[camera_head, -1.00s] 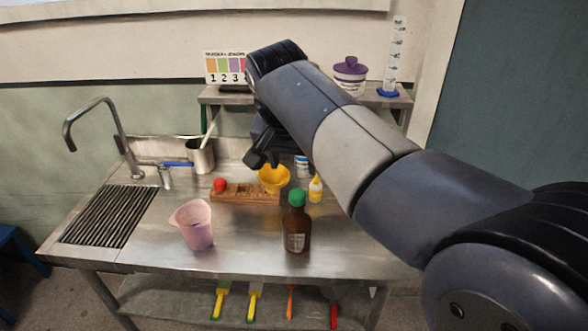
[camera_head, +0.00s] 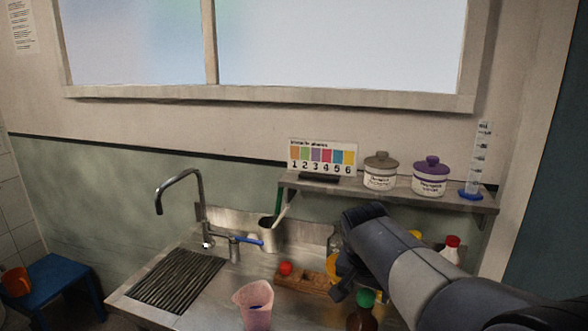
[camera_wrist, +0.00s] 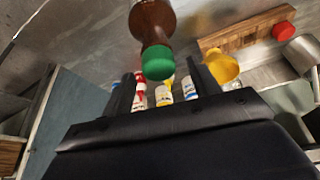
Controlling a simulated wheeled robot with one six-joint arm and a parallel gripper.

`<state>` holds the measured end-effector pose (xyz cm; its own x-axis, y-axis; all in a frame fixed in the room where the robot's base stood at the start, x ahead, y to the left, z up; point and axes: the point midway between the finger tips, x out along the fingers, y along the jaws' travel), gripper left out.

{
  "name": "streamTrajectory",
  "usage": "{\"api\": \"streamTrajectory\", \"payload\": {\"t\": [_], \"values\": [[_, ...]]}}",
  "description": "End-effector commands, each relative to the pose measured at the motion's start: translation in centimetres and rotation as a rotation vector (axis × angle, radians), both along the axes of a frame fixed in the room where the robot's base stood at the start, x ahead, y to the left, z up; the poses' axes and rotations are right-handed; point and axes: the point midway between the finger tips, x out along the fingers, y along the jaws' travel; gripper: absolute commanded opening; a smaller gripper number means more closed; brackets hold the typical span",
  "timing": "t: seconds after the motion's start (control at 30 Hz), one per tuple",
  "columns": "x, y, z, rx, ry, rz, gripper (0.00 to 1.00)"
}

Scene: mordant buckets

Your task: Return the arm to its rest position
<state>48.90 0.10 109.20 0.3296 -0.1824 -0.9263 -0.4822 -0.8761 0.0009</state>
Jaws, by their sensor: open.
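My arm reaches in from the lower right of the head view. My gripper (camera_wrist: 160,88) shows in the wrist view with its two dark fingers apart and nothing between them. In the head view it is mostly hidden behind my arm. A brown bottle (camera_wrist: 152,22) with a green cap lies ahead of the fingers in the wrist view, apart from them as far as I can tell. The bottle also shows at the bottom of the head view (camera_head: 362,319), close to the gripper.
A pink beaker (camera_head: 256,306) stands on the steel counter left of the bottle. A wooden block (camera_head: 303,281), a red knob (camera_head: 286,268) and a yellow funnel (camera_wrist: 222,67) are close by. A shelf (camera_head: 395,194) with two lidded jars and a measuring cylinder (camera_head: 475,165) stands behind.

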Motion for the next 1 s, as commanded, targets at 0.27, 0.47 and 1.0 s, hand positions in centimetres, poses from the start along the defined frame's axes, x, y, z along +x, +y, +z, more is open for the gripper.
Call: {"api": "streamTrajectory", "payload": {"t": [0.27,0.47,1.0], "values": [[0.0,0.1,2.7,0.001,-0.006,0.001,0.58],[0.0,0.1,2.8,0.001,-0.006,0.001,0.58],[0.0,0.1,-0.2,0.001,-0.006,0.001,0.58]]}}
